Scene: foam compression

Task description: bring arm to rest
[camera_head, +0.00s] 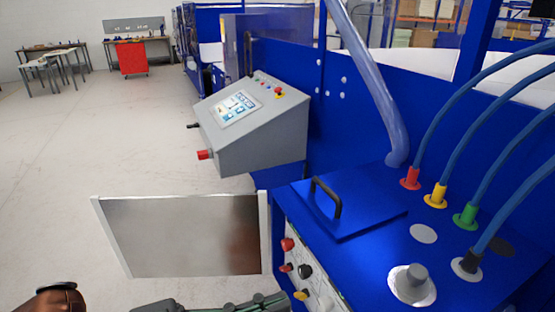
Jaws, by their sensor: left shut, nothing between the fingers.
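My left gripper (268,302) shows at the bottom edge, dark grey and cut off by the frame. It is shut and holds nothing. It lies just left of the blue machine's front panel, below a metal sheet with white edges (190,235). Whether it touches the panel is unclear. A brown and black part of my left arm (55,301) shows at the bottom left. My right arm and right gripper are out of the picture.
The blue machine (375,255) fills the right side, with a black-handled lid (350,207), knobs and several hoses. A grey control box (252,130) with a screen juts out left. Open floor (90,150) lies left; a red cabinet (131,58) and tables stand far back.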

